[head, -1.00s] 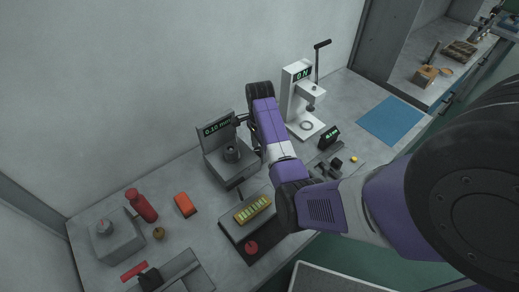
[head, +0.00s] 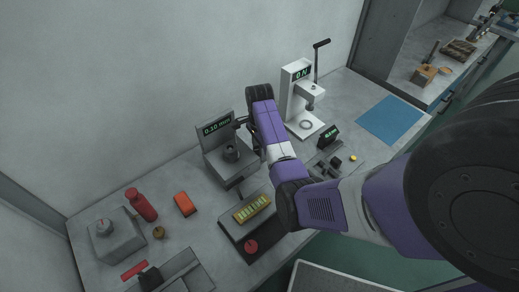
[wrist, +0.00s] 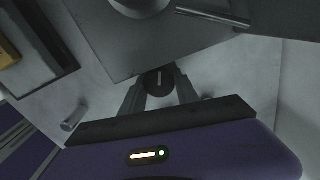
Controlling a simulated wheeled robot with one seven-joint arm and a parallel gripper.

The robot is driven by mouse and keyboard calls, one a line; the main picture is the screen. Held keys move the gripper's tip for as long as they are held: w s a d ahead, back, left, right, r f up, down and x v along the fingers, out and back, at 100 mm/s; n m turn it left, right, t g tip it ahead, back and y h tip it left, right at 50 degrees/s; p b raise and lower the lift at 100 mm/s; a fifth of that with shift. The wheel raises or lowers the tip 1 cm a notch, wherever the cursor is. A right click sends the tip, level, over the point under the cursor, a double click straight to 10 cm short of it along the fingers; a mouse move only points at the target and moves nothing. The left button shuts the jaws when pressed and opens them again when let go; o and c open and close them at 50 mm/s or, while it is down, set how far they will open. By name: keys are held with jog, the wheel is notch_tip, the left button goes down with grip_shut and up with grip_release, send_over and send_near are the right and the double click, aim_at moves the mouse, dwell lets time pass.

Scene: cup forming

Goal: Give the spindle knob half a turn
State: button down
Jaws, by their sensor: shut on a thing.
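The spindle knob (wrist: 157,78) is a small dark round cap with a pale line across its face in the wrist view. The line stands nearly upright in that picture. My gripper (wrist: 159,88) has one grey finger on each side of the knob and is shut on it. The knob sits at the edge of a grey gauge body (wrist: 105,45). My arm hides the knob and most of the gripper there.
A white press (head: 297,90) with a lever stands just right of my wrist. A tray of yellow pieces (head: 251,208) lies in front of the gauge. A blue mat (head: 393,119) lies at right.

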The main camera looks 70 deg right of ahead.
jog(key=shift+r+n+p, duration=0.15)
jog(key=shift+n+p, duration=0.45)
jog(key=shift+n, duration=0.6)
jog(key=shift+d+n, duration=0.1)
jog(key=shift+n, duration=1.6)
jog(key=shift+w, duration=0.1)
jog(key=c, duration=0.9)
grip_release()
jog(key=shift+r+b, duration=0.35)
jog(key=shift+r, duration=3.45)
